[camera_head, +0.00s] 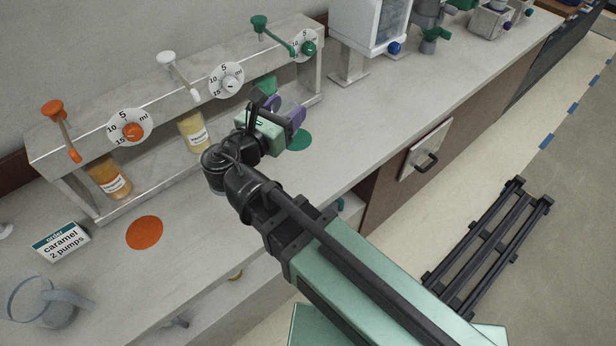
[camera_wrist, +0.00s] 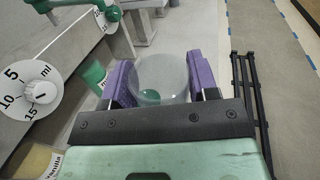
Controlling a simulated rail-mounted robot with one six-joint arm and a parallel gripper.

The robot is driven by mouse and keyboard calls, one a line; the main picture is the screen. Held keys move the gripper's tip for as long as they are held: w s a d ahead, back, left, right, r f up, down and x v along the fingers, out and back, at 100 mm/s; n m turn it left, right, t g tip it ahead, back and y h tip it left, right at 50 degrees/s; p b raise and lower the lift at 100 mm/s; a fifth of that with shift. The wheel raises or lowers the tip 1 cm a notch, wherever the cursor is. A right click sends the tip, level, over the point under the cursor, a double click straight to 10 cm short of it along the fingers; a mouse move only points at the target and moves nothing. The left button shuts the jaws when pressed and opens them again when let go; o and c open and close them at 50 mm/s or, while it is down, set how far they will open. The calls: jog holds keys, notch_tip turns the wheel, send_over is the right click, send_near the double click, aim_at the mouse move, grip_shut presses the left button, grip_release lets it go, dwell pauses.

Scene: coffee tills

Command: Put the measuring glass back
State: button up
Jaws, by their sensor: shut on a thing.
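The measuring glass (camera_wrist: 160,78) is a clear, round vessel between the purple fingers of my gripper in the wrist view. My gripper (camera_wrist: 162,82) is shut on it, a finger at each side of its wall. In the head view my gripper (camera_head: 285,108) is at the right part of the syrup rack (camera_head: 190,95), near the green disc (camera_head: 298,140). The glass is hard to make out there. I cannot tell whether its base touches the counter.
Orange, white and green levers with dials top the rack; caramel (camera_head: 108,178) and vanilla (camera_head: 194,132) bottles stand below. An orange disc (camera_head: 144,232), an order card (camera_head: 60,240) reading caramel, 2 pumps, and a clear jug (camera_head: 48,306) are at left. A grey machine (camera_head: 370,25) stands behind right.

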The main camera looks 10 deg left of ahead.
notch_tip(320, 180, down, 21)
jog(key=b, duration=2)
jog(key=shift+s+a+r, duration=0.1)
jog(key=shift+r, duration=0.4)
jog(key=shift+f, duration=0.2)
jog(key=o, duration=1)
jog(key=shift+r, duration=0.25)
jog(key=v, duration=1.2)
jog(key=shift+a, duration=0.1)
jog(key=shift+r, duration=0.1)
